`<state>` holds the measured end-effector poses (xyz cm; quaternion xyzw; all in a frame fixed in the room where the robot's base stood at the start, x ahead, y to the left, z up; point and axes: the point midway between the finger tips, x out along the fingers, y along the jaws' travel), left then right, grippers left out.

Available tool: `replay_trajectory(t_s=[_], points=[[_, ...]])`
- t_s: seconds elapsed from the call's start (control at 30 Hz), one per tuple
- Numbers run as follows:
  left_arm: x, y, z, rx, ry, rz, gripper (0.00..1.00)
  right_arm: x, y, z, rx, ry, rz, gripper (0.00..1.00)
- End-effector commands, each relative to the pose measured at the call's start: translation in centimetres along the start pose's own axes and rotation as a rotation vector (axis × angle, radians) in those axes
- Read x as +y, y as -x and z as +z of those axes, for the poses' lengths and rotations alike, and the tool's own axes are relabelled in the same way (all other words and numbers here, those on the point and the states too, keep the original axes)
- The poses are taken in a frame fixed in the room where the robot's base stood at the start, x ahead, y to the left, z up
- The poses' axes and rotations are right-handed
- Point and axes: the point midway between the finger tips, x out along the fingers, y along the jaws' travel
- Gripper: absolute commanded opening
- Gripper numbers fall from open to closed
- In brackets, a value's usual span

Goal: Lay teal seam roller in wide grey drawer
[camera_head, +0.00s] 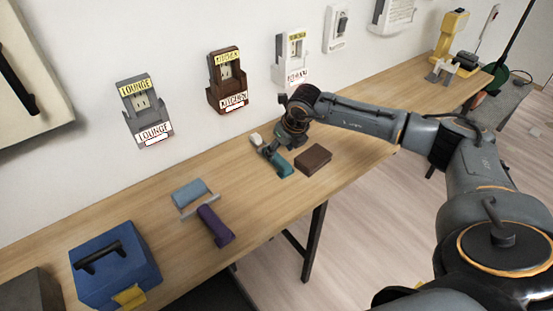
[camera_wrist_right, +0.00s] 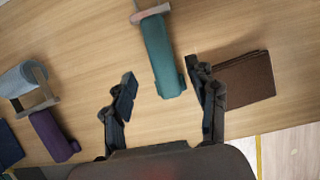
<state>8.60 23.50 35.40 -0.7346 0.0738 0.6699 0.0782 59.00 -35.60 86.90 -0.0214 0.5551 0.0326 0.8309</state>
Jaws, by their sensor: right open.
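The teal seam roller (camera_head: 281,168) lies on the wooden bench. In the right wrist view its teal handle (camera_wrist_right: 158,48) and part of a grey metal frame show; its far end is cut off at the top edge. My right gripper (camera_head: 270,149) is over the roller in the head view. In the wrist view the right gripper (camera_wrist_right: 160,78) is open, with one finger on each side of the handle's near end and bare bench showing between fingers and handle. I cannot pick out a wide grey drawer with certainty. My left gripper is not in view.
A purple-handled roller (camera_head: 216,226) with a blue head is to the left. A blue toolbox (camera_head: 115,262) and a dark grey object (camera_head: 30,290) stand at lower left. Labelled holders line the wall behind.

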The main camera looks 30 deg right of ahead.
Motion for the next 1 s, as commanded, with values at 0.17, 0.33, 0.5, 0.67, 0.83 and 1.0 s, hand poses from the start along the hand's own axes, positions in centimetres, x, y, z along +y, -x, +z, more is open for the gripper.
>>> replay_trajectory(t_s=[0.17,0.33,0.5,0.67,0.83,1.0], points=[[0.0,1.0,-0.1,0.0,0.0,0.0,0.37,-0.2,-2.0,-0.1,0.004,0.0,-0.001,0.58],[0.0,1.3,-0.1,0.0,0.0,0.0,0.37,-0.2,-4.5,-0.2,0.002,0.0,0.0,0.58],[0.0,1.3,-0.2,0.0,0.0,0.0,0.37,-0.2,-5.2,-0.2,0.001,0.001,0.0,0.58],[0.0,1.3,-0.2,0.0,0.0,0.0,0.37,-0.3,-5.1,-0.2,0.001,0.001,0.0,0.54],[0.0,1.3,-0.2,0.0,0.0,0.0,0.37,-0.3,-5.1,-0.2,0.0,0.001,0.0,0.2],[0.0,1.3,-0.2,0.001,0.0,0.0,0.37,-0.3,-5.1,-0.1,-0.001,0.0,0.0,0.0]])
